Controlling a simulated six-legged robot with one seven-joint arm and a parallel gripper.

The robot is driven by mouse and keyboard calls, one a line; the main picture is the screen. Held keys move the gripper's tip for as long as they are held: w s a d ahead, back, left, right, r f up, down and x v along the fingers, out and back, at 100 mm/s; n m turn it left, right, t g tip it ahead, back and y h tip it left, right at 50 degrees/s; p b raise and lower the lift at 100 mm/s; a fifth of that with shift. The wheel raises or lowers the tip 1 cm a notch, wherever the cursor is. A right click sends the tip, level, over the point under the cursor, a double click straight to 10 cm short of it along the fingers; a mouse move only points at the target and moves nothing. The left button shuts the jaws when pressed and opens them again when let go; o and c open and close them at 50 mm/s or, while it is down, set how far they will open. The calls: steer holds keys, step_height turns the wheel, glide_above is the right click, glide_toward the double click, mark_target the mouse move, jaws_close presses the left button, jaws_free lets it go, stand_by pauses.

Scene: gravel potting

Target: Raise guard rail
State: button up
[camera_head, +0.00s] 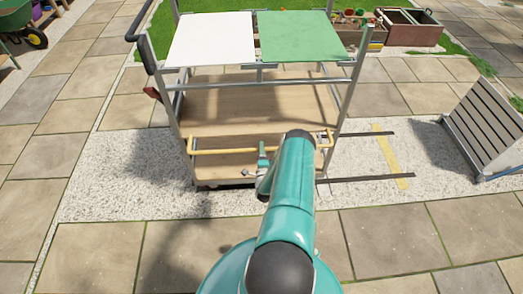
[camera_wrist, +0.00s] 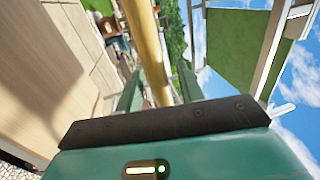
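The guard rail is a yellow bar (camera_head: 222,151) across the front of the cart (camera_head: 179,125), low down near its lower wooden shelf, with bent ends at both posts. My gripper (camera_head: 262,149) is at the rail near its middle; my teal arm hides part of the rail's right half. In the wrist view the yellow bar (camera_wrist: 149,45) runs between the two green fingers of my gripper (camera_wrist: 158,88). A narrow gap seems to show on each side of the bar, so the fingers look open around it. The bar's near end is hidden behind the dark palm plate.
The cart's top holds a white panel (camera_head: 211,39) and a green panel (camera_head: 299,36). A slatted panel (camera_head: 486,128) leans at the right. Dark strips and a yellow strip (camera_head: 390,157) lie on the gravel. Paving (camera_head: 420,240) in front is clear. A green wheelbarrow (camera_head: 17,18) stands far left.

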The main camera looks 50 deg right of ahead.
steer(key=shift+c, duration=0.2)
jaws_close()
steer(key=shift+w+d+r+g+y, duration=0.15)
steer(key=shift+r+g+y, duration=0.9)
steer(key=shift+r, duration=0.6)
steer(key=w+d+r+g+y, duration=0.5)
steer(key=w+d+r+y, duration=0.2)
steer(key=shift+d+r+g, duration=0.35)
steer(key=shift+d, duration=0.15)
